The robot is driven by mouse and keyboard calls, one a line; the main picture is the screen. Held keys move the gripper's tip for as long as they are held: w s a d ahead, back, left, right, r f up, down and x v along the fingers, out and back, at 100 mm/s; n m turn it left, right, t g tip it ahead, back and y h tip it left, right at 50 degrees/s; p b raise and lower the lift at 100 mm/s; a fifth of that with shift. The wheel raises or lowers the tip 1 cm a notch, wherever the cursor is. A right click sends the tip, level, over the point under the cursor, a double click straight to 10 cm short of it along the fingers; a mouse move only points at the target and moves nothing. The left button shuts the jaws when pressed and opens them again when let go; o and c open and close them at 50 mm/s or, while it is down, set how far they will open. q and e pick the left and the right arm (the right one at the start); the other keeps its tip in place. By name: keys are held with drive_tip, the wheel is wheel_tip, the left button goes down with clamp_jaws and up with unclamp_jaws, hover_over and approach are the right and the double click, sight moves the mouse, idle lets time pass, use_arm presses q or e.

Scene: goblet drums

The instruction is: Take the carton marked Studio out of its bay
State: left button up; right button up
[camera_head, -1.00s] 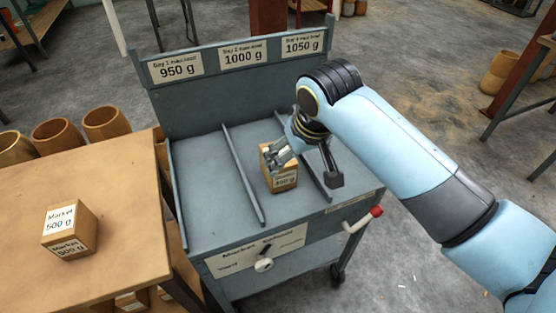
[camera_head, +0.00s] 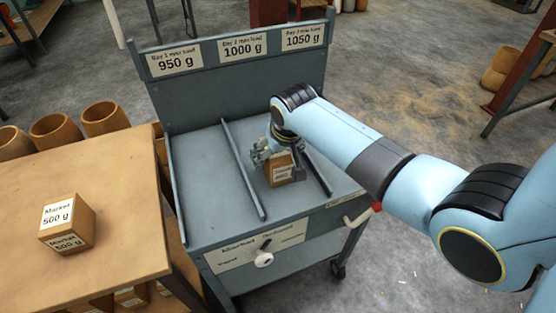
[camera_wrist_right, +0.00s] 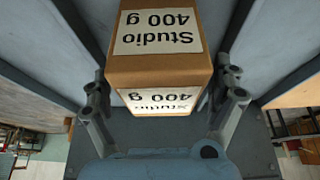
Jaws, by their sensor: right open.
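The Studio carton is a brown box with a white 400 g label (camera_head: 284,174). It stands in the middle bay of the grey cart (camera_head: 202,183). My right gripper (camera_head: 278,164) is open, pointing down over the carton, with a finger on either side. In the right wrist view the carton (camera_wrist_right: 160,68) lies between the open fingertips (camera_wrist_right: 165,98), its Studio 400 g labels upside down. The gripper hides part of the carton in the head view. I cannot tell whether the fingers touch it. My left gripper is out of view.
A Market 500 g carton (camera_head: 67,227) stands on the wooden table (camera_head: 120,180) at left. Two low dividers, left (camera_head: 243,168) and right (camera_head: 318,172), flank the middle bay. The cart's back board carries bay load signs (camera_head: 243,47). The left bay is empty.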

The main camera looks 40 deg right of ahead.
drive_tip(key=shift+w+f, duration=0.1)
drive_tip(key=shift+f, duration=0.15)
drive_tip(key=shift+r, duration=0.1)
drive_tip(key=c, duration=1.5)
drive_tip(key=shift+c, duration=0.2)
